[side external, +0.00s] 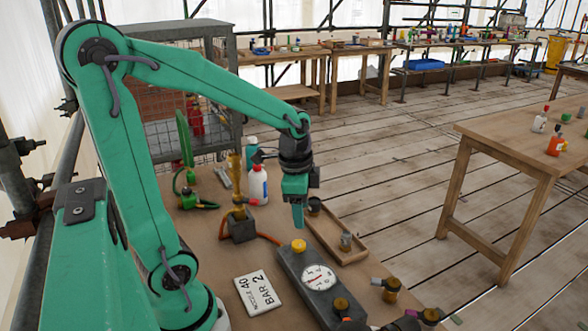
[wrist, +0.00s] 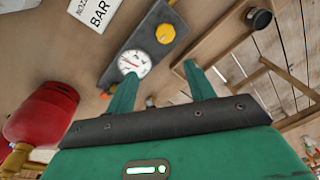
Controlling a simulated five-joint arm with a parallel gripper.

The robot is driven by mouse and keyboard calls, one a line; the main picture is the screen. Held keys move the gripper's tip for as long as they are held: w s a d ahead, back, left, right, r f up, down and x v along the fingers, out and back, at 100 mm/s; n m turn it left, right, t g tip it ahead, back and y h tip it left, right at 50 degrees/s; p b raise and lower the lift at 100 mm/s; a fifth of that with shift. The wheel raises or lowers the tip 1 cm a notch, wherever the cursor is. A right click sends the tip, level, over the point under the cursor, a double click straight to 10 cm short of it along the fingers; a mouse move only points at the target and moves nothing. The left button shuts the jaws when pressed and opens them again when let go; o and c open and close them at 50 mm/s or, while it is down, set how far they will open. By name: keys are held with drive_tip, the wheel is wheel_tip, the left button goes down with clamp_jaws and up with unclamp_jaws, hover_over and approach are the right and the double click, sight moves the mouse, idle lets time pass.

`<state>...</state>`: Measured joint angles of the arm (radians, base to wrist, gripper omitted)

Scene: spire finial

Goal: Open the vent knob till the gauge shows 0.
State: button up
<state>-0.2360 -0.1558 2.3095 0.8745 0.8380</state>
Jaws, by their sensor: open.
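A dark grey box (side external: 293,268) lies on the bench and carries a white round gauge (side external: 319,277) with a red needle. The reading is too small to tell. A yellow knob (side external: 299,246) sits at the box's far end, and a brass-coloured knob (side external: 341,304) at its near end. Which is the vent knob I cannot tell. My gripper (side external: 298,222) points down above the far end, apart from the yellow knob. In the wrist view the gripper (wrist: 158,74) is open and empty, its fingers apart near the gauge (wrist: 133,63). The yellow knob (wrist: 166,33) shows beyond.
A wooden tray (side external: 325,237) with small cups lies right of the box. A sign card (side external: 258,294) lies left of it. A brass fitting (side external: 239,205) with an orange hose and a white bottle (side external: 258,185) stand behind. A red container (wrist: 45,110) shows in the wrist view.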

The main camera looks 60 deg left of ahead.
sight(299, 243)
drive_tip(key=shift+w+a+f+m+g, duration=0.15)
drive_tip(key=shift+a+f+m+g, duration=0.2)
drive_tip(key=shift+f, duration=0.3)
drive_tip(key=shift+w+a+f+m+g, duration=0.1)
drive_tip(key=shift+w+a+f+m, duration=0.15)
drive_tip(key=shift+a+f, duration=0.3)
drive_tip(key=shift+w+a+f+m+g, duration=0.1)
drive_tip(key=shift+a+f+m+g, duration=0.25)
drive_tip(key=shift+f, duration=0.35)
drive_tip(key=shift+f, duration=0.1)
drive_tip(key=shift+f, duration=3.8)
drive_tip(key=c, duration=1)
drive_tip(key=shift+o, duration=0.2)
